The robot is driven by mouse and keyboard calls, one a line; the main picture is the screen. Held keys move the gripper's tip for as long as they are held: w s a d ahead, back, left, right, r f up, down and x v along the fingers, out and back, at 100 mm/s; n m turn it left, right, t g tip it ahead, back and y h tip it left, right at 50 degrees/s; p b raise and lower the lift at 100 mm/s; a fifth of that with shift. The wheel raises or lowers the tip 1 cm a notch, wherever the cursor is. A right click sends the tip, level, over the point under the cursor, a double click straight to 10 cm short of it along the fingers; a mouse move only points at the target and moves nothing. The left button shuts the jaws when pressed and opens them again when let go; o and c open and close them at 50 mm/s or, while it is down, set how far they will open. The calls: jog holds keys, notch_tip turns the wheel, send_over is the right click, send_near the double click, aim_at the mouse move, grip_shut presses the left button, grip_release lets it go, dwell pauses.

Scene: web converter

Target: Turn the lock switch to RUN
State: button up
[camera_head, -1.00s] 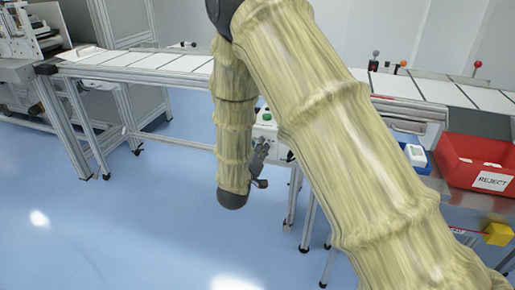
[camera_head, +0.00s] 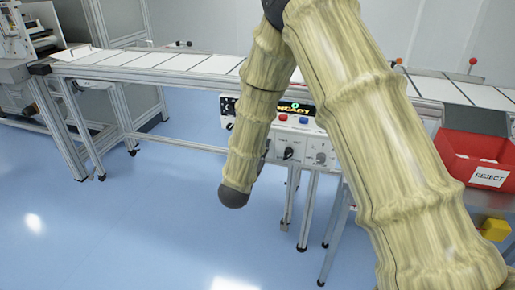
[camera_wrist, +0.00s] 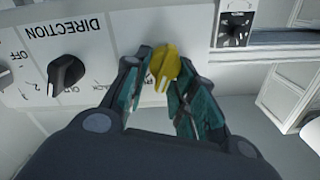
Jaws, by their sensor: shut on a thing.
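The yellow lock switch (camera_wrist: 163,62) is a small knob on the white control panel (camera_wrist: 125,22) in the wrist view. My gripper (camera_wrist: 162,78) is shut on it, with one teal-lined finger on each side. The switch's label is too hidden and small to read, so its setting cannot be told. In the head view the control panel (camera_head: 320,145) hangs below the conveyor, partly behind my arm. The switch and my fingers are hidden there.
A black knob (camera_wrist: 66,75) sits left of the gripper under upside-down "DIRECTION" lettering. Another black dial (camera_wrist: 235,32) is to the right. The conveyor (camera_head: 150,62) runs above, and a red reject bin (camera_head: 470,148) stands right.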

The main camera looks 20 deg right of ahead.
jog(key=m, duration=0.1)
jog(key=m+b, duration=0.1)
jog(key=m, duration=0.2)
jog(key=shift+s+d+f+m+b, duration=0.2)
jog(key=shift+d+f+m+b, duration=0.05)
jog(key=shift+m+b, duration=0.05)
dwell(0.4)
jog(key=o, duration=0.9)
jog(key=shift+o, duration=0.2)
jog(key=v, duration=1.2)
